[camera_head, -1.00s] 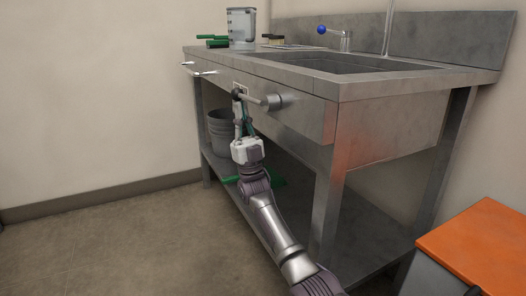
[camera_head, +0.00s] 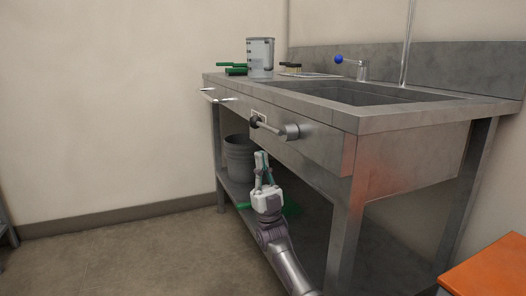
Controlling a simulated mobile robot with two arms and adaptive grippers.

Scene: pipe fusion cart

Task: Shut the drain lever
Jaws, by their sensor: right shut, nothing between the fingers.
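The drain lever (camera_head: 270,127) sticks out from the front of the steel sink bench (camera_head: 330,148). It is a thin rod running sideways from a round hub (camera_head: 292,131) to a dark knob at its left end, in front of a small label plate. My right gripper (camera_head: 262,156) is below the lever with its fingers pointing up. It is shut and empty, and appears apart from the lever. My left gripper is out of view.
A grey bucket (camera_head: 239,158) stands on the lower shelf, behind and left of my right gripper. A drawer handle (camera_head: 217,97) is farther left on the bench front. An orange surface (camera_head: 490,270) is at lower right.

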